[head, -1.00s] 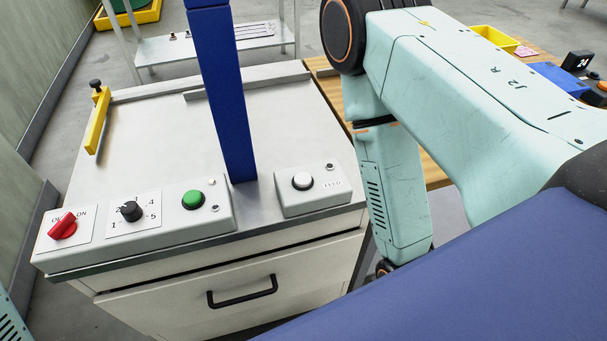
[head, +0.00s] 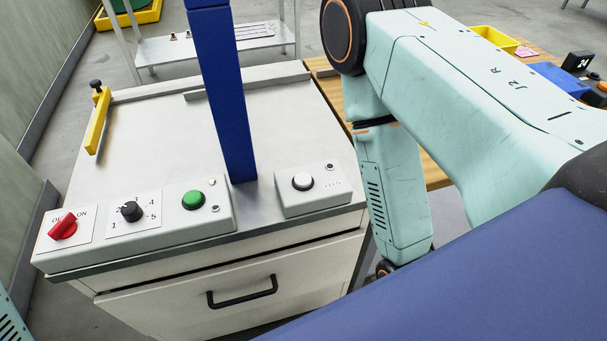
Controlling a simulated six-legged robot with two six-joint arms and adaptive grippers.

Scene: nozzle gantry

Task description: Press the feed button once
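The feed button is a round white button (head: 302,181) in a black ring on a small grey box at the front right of the cabinet top. Small lettering to its right is too blurred to read now. A small dark round lamp or hole (head: 329,166) sits above the lettering. My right arm comes down to the right of the box, apart from it, and its gripper is out of sight below. Only a sliver of my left arm shows at the lower left edge, and its gripper is not in view.
A longer grey panel stands left of the feed box with a red rotary switch (head: 63,227), a black dial (head: 131,211) and a green button (head: 193,199). A blue post (head: 228,100) rises behind the boxes.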

